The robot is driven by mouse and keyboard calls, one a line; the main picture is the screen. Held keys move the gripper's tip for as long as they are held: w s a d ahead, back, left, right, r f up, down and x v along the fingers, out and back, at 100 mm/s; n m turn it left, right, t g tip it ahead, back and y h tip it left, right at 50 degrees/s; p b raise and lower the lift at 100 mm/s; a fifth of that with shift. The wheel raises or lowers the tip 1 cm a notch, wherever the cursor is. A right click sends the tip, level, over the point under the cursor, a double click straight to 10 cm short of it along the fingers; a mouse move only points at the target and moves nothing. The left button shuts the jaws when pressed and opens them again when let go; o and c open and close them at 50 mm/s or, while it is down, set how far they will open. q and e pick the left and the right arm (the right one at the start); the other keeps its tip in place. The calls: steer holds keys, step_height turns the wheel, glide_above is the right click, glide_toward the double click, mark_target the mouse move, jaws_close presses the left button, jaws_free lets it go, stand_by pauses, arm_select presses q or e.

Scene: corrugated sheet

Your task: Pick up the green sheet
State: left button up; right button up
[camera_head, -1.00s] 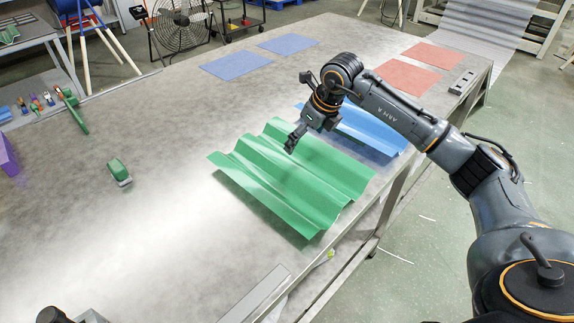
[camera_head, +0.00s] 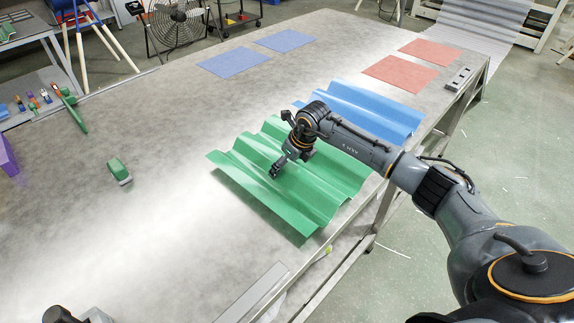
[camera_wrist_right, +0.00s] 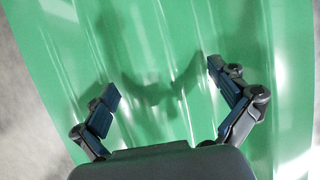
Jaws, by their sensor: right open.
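The green sheet (camera_head: 262,198) is a wavy corrugated panel lying flat on the table near its front right edge. It also fills most of the right wrist view (camera_wrist_right: 150,45). My right gripper (camera_head: 274,172) is over the middle of the green sheet, pointing down. In the right wrist view my right gripper (camera_wrist_right: 168,95) has its two fingers spread wide with nothing between them but the green surface below. The gap between the fingertips and the sheet is hard to judge. My left gripper cannot be made out; only a dark part shows at the bottom left.
A blue corrugated sheet (camera_head: 365,108) lies just behind the green one. Flat blue squares (camera_head: 235,62) and red squares (camera_head: 400,73) lie farther back. A green-handled tool (camera_head: 118,170) sits left on the grey table (camera_head: 150,115). The table left of the sheet is mostly clear.

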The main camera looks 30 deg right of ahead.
steer(key=c, duration=1.7)
steer(key=shift+r, duration=0.15)
